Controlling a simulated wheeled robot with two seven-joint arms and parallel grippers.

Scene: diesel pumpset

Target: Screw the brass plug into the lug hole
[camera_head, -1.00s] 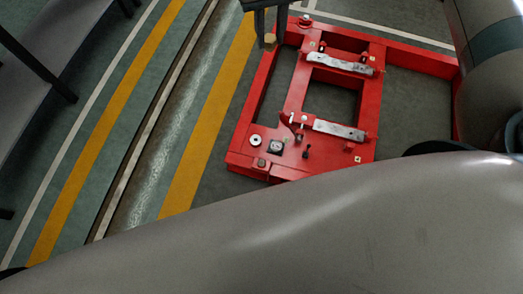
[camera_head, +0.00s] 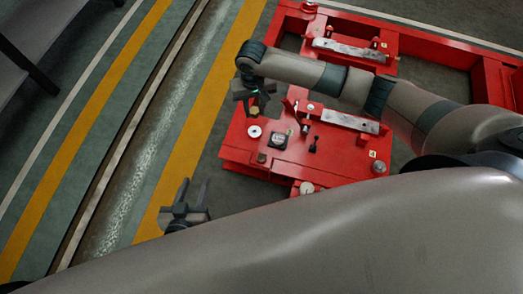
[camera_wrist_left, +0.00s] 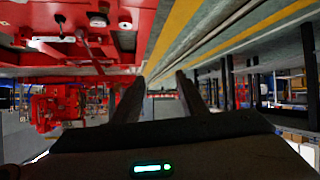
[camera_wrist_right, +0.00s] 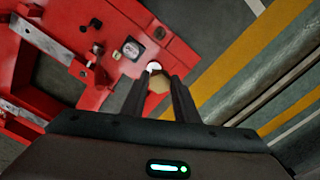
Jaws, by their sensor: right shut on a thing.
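The brass plug (camera_head: 254,111) is a small hexagonal piece. My right gripper (camera_head: 254,98) is shut on it above the near-left corner of the red frame (camera_head: 230,155). In the right wrist view the plug (camera_wrist_right: 160,82) sits between the fingertips. A pale round ring with a dark centre (camera_head: 254,131), perhaps the lug hole, lies on the frame just below the plug in the head view. The plug partly covers the pale disc (camera_wrist_right: 153,66) in the right wrist view. I cannot tell whether they touch. My left gripper (camera_head: 196,193) is open and empty, left of the frame.
The frame carries a square dark gauge-like part (camera_head: 279,140), a small black lever (camera_head: 314,145) and two pale metal bars, one nearer (camera_head: 350,121). Yellow-striped floor (camera_head: 185,130) left of the frame is clear. My right arm crosses over the frame.

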